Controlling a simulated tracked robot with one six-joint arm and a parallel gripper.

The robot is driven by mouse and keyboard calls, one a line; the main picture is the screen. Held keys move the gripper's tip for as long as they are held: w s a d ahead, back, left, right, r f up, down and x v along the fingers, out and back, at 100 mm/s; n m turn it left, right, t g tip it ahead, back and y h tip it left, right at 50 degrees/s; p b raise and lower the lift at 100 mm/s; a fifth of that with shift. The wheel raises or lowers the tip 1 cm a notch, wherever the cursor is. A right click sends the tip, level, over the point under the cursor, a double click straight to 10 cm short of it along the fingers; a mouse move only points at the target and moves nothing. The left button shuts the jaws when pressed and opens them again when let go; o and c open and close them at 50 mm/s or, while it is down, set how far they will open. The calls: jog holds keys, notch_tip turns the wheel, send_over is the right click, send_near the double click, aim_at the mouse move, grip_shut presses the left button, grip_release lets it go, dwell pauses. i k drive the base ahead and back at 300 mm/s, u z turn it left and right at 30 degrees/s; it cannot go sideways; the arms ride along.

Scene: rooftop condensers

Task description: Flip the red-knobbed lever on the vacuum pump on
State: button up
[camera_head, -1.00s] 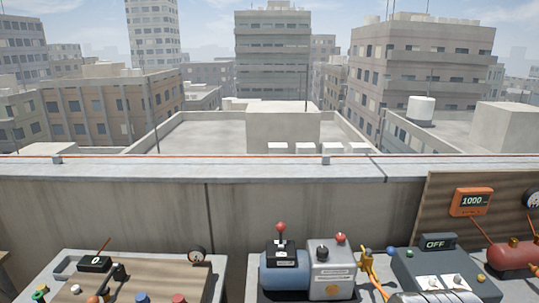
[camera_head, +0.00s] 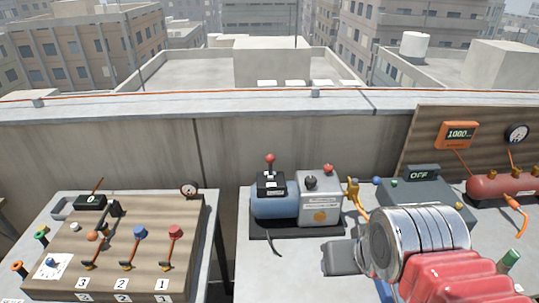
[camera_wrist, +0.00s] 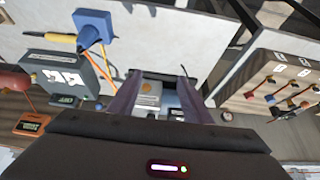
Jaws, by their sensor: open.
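The vacuum pump (camera_head: 320,197) stands on the bench, a grey box with a blue motor (camera_head: 272,207) at its left. A black switch box on the motor carries the lever with a red knob (camera_head: 270,158), which stands roughly upright. A separate red cap sits on the pump's grey box. In the wrist view, my gripper (camera_wrist: 155,84) is open and empty, its dark fingers spread with the pump (camera_wrist: 150,100) beyond and between them. The red knob is not clear there. In the head view, my arm is at the lower right, nearer than the pump, and its fingers cannot be made out.
Right of the pump are a yellow hose (camera_head: 354,193), a dark box reading OFF (camera_head: 418,175) and a red tank (camera_head: 500,186). A wooden lever panel (camera_head: 115,250) stands on a separate table at left, across a gap. A parapet (camera_head: 200,104) runs behind.

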aim_at(271, 158)
jog(key=u, duration=0.6)
jog(key=k, duration=0.8)
jog(key=u, duration=1)
jog(key=k, duration=0.6)
jog(key=i, duration=1.45)
jog(key=u, duration=0.45)
